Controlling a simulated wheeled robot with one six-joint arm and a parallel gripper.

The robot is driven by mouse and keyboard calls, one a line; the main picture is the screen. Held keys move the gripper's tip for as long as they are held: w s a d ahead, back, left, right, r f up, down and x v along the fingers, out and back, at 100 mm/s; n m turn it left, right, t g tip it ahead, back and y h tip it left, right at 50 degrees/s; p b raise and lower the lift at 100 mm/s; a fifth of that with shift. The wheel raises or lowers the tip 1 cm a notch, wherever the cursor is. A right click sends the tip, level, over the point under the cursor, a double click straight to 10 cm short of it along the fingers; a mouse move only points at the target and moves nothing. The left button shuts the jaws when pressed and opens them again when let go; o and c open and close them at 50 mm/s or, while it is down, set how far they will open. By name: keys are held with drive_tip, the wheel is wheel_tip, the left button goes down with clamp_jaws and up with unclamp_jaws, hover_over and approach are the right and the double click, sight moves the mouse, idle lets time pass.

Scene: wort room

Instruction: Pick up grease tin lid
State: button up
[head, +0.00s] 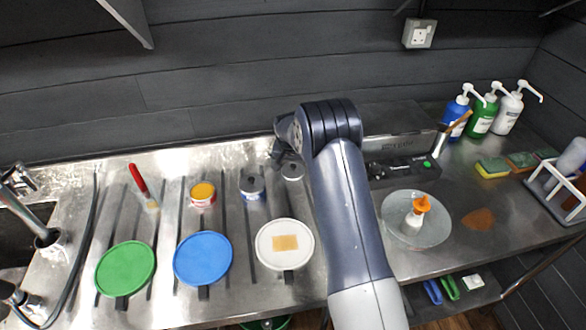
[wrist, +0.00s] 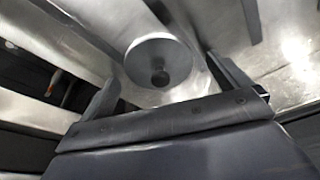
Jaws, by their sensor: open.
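The grease tin lid, a round grey disc with a dark knob at its centre, lies on the steel drainer in the wrist view (wrist: 150,50). In the head view the lid (head: 293,172) shows as a small grey disc, partly hidden by my arm. My gripper (wrist: 163,70) is open above it, with one finger on either side of the lid in the wrist view and nothing between the fingers. In the head view my gripper is mostly hidden behind my wrist. An open grey tin with a blue label (head: 252,187) stands just left of the lid.
Green (head: 125,268), blue (head: 203,258) and white (head: 284,244) round lids lie in front. A grey case (head: 400,160) and a glass dish (head: 397,232) are on the right. The wall is close behind.

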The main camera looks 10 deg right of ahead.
drive_tip(key=shift+c, duration=0.5)
drive_tip(key=c, duration=0.9)
drive_tip(key=shift+c, duration=0.2)
